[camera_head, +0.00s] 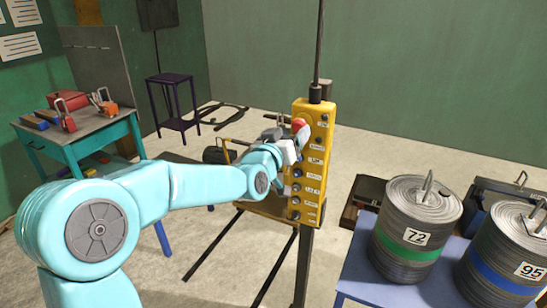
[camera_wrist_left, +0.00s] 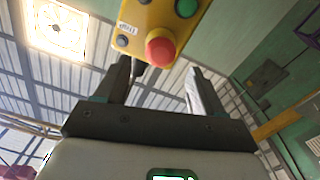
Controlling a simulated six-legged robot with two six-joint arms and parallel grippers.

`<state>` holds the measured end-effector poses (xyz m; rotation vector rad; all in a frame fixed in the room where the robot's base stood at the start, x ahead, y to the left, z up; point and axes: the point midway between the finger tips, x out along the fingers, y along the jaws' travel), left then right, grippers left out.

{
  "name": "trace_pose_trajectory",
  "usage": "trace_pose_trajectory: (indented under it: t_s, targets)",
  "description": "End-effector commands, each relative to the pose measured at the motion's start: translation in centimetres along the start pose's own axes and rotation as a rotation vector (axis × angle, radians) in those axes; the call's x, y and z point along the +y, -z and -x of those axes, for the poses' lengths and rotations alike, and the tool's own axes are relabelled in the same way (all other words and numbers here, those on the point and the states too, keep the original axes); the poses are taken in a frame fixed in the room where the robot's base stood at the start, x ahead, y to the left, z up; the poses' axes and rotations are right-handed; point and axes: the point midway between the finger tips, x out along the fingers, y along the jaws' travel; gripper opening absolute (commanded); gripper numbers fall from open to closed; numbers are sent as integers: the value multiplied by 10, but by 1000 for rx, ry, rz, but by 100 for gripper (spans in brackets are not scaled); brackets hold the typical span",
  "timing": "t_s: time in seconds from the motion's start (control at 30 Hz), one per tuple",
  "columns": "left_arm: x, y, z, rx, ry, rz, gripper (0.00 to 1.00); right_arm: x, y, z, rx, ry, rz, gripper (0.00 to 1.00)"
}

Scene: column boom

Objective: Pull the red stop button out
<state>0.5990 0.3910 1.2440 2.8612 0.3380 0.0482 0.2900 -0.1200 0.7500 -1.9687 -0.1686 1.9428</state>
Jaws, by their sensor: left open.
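The red stop button (camera_head: 299,126) sticks out from the left side of the upper part of a yellow control box (camera_head: 313,158). In the left wrist view the round red button (camera_wrist_left: 160,49) shows on the yellow box (camera_wrist_left: 150,14), between and beyond my fingertips. My left gripper (camera_head: 290,142) is at the box, close to the button; its arm hides part of the box's left side. In the left wrist view its two fingers (camera_wrist_left: 160,67) are apart, with nothing held between them. I cannot tell whether a finger touches the button. My right gripper is in neither view.
A teal workbench (camera_head: 85,135) with tools stands at left. A dark stool (camera_head: 172,79) stands behind.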

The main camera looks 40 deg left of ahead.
Motion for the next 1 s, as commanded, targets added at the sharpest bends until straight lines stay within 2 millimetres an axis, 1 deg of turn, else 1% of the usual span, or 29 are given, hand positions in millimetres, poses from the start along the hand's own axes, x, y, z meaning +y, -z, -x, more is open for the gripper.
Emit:
trace_pose_trajectory:
  t_s: [0.03, 0.2, 0.3, 0.4, 0.5, 0.6, 1.0]
  targets:
    - [-2, -5, 15, 3, 0, 0, 69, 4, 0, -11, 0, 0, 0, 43]
    - [-1, -3, 61, 4, -1, 1, 69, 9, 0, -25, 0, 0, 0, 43]
    - [-1, -2, 84, 4, -1, 0, 69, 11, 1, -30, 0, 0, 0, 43]
    - [-1, -1, 101, 4, 0, 1, 69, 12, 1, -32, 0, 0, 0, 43]
    - [0, 0, 112, 3, 0, 0, 69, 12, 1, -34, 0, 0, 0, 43]
    - [0, 0, 118, 1, -1, 0, 69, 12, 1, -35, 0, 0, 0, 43]
    - [0, 0, 119, 0, 0, 0, 69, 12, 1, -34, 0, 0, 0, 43]
